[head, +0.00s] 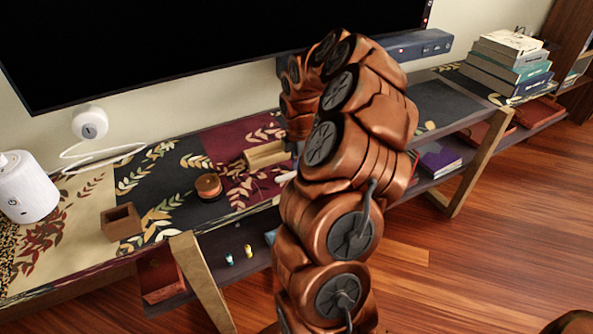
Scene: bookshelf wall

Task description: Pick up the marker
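My copper-coloured arm rises through the middle of the head view and bends down behind itself toward the patterned top of the low bench (75,255). My gripper is hidden behind the arm links, so its fingers do not show. A small pale object (285,177) shows at the arm's left edge, on or just above the bench top. It is partly covered, and I cannot tell whether it is the marker. No other marker is clearly visible.
On the bench are a wooden block (266,155), a round brown container (208,186), an open brown box (121,223) and a white cylinder (28,188). Small bottles (248,251) sit on the lower shelf. Books (508,62) are stacked at right. A dark screen (170,40) hangs above.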

